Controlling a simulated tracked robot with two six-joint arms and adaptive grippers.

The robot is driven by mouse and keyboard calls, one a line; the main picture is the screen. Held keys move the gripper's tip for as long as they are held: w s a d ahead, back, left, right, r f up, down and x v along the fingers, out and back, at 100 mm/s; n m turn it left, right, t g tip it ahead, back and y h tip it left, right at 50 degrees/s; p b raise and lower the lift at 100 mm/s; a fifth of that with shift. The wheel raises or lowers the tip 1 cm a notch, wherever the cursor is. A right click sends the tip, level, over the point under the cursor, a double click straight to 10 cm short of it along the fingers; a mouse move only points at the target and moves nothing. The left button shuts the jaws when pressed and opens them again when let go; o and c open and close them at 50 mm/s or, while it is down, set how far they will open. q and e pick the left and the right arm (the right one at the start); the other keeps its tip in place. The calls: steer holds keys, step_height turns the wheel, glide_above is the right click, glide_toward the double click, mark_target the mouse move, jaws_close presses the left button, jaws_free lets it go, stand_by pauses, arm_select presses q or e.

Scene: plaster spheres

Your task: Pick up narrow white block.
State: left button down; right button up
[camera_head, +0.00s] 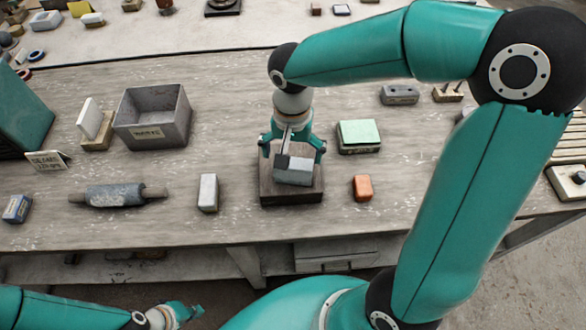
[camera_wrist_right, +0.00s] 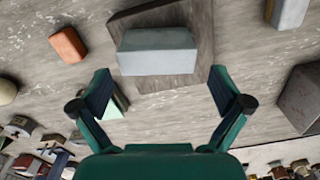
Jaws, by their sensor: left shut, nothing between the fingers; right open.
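A narrow white block (camera_head: 208,193) stands on the table, left of a dark square base (camera_head: 291,200). What looks like the same block (camera_wrist_right: 288,12) shows at the top right of the right wrist view, cut by the edge. A pale grey block (camera_head: 293,177) lies on the dark base; it also shows in the right wrist view (camera_wrist_right: 157,52). My right gripper (camera_head: 293,155) is open above the pale grey block, to the right of the narrow white block. Its spread fingers (camera_wrist_right: 160,80) hold nothing. My left gripper (camera_head: 186,312) is shut and empty, low in front of the table.
An orange block (camera_head: 362,188) and a green-topped block (camera_head: 359,136) lie right of the base. A grey bin (camera_head: 153,117), a white block in a wooden stand (camera_head: 93,122) and a rolling pin (camera_head: 113,195) are at left. Table around the narrow white block is clear.

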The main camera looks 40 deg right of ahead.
mark_target(293, 162)
step_height(293, 162, down, 5)
steer(key=shift+s+r+p, duration=0.1)
steer(key=shift+s+p, duration=0.05)
steer(key=shift+p, duration=0.35)
steer(key=c, duration=1.2)
steer(key=shift+c, duration=1)
steer(key=shift+r, duration=0.1)
